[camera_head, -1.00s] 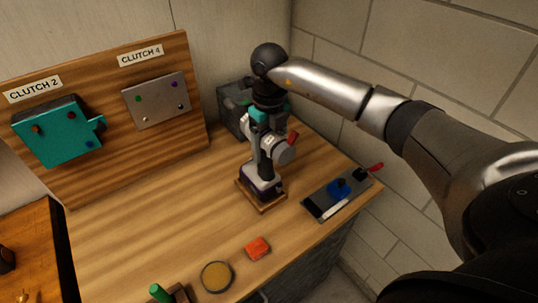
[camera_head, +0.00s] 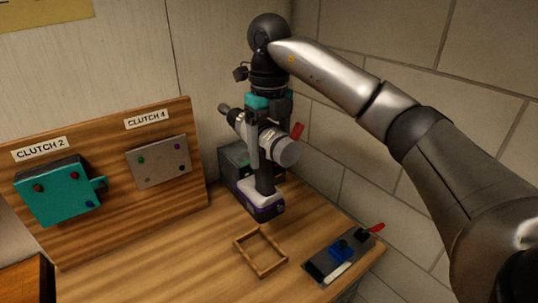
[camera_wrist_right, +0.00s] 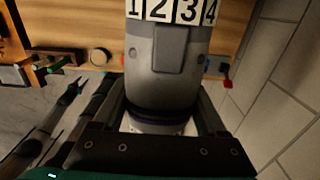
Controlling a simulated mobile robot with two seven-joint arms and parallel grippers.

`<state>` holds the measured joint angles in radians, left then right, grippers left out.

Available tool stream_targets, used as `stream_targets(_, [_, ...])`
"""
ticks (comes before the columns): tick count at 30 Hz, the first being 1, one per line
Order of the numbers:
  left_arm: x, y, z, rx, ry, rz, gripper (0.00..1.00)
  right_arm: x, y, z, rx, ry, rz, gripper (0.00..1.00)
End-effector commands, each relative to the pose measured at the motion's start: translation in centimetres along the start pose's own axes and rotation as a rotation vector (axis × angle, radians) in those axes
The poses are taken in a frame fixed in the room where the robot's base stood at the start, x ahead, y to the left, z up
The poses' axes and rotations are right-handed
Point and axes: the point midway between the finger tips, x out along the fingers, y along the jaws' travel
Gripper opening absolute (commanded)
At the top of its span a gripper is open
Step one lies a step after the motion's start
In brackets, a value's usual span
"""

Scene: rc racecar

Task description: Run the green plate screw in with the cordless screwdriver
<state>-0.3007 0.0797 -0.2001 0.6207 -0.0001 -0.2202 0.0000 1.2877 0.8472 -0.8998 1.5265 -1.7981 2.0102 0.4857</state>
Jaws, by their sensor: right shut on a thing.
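The cordless screwdriver (camera_head: 266,137) is grey with a dark handle and a purple-trimmed battery foot. My right gripper (camera_head: 262,150) is shut on it and holds it upright above the bench; its nose points left and back. In the right wrist view the screwdriver body (camera_wrist_right: 168,65) with a numbered ring fills the space between the fingers. The green plate screw (camera_head: 141,160) sits at the upper left of the grey plate (camera_head: 160,172) under the CLUTCH 4 label, well left of the screwdriver. How far it stands out is too small to tell. My left gripper is not identifiable in view.
A teal box (camera_head: 58,196) with screws is on the board (camera_head: 115,215) under CLUTCH 2. An empty wooden frame (camera_head: 261,253) lies on the bench. A dark tray (camera_head: 340,260) with blue and red parts is at right. A grey case (camera_head: 237,163) stands behind the screwdriver.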

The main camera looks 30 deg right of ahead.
Motion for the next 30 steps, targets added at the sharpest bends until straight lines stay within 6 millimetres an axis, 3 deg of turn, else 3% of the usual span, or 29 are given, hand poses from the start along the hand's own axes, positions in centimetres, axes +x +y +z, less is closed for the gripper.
stream_targets(21, [-3.8, -0.1, -0.4, 0.000, 0.000, 0.000, 0.50, -4.2, 0.0, 0.1, 0.001, -0.008, 0.002, 0.00])
stream_targets(30, [-4.1, -0.1, -0.4, 0.000, 0.000, 0.000, 0.50, -4.5, 0.0, 0.1, 0.001, -0.008, 0.002, 0.00])
